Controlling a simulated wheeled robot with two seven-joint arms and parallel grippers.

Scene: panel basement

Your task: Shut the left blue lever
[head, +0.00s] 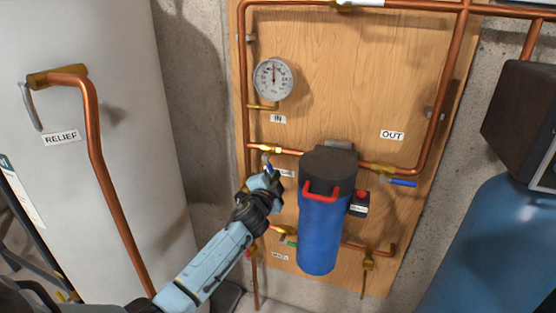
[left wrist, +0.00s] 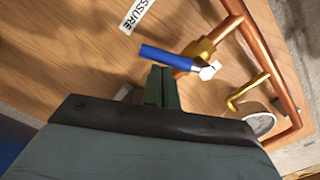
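The left blue lever (head: 268,167) is on a brass valve (head: 266,149) in the copper pipe below the IN label. In the head view it hangs down from the valve, partly hidden by my left gripper (head: 271,177). In the left wrist view the blue lever (left wrist: 168,57) lies across the picture, out from the brass valve body (left wrist: 202,50) and crosswise to the pipe. The fingers of my left gripper (left wrist: 161,72) look shut together, with tips right beside the lever's middle. I cannot tell whether they touch it. My right gripper is not in view.
A blue filter housing (head: 321,235) with a red handle (head: 321,191) stands just right of my gripper. Another blue lever (head: 402,183) points right below the OUT label. A gauge (head: 274,79) is above. A white tank (head: 110,150) with a copper relief pipe (head: 104,175) is left.

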